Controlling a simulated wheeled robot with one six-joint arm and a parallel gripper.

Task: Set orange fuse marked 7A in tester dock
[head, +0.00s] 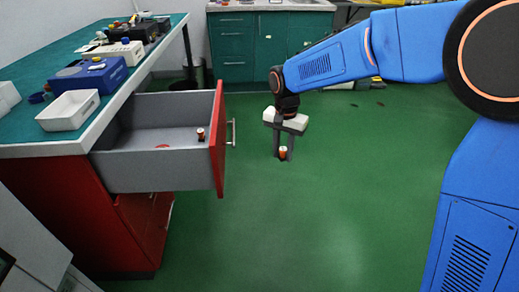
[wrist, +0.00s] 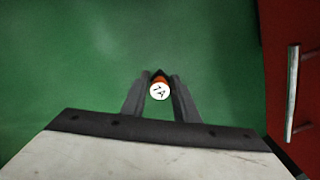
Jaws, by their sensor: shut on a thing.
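My gripper (head: 283,154) hangs over the open floor to the right of the drawer, fingers pointing down. It is shut on an orange fuse (head: 282,151) with a white top. In the wrist view the fuse (wrist: 159,89) sits between the fingertips, its white end facing the camera. Its mark ends in A; the first character looks like a 7 or a 1. A blue device (head: 90,75) on the bench may be the tester dock; I cannot tell for sure.
A red-fronted drawer (head: 218,140) stands open below the green bench (head: 60,60), with another small fuse (head: 200,134) and a flat red-orange spot inside. Its handle (wrist: 292,92) shows in the wrist view. A white bin (head: 68,111) is near the bench edge. The floor is mostly clear.

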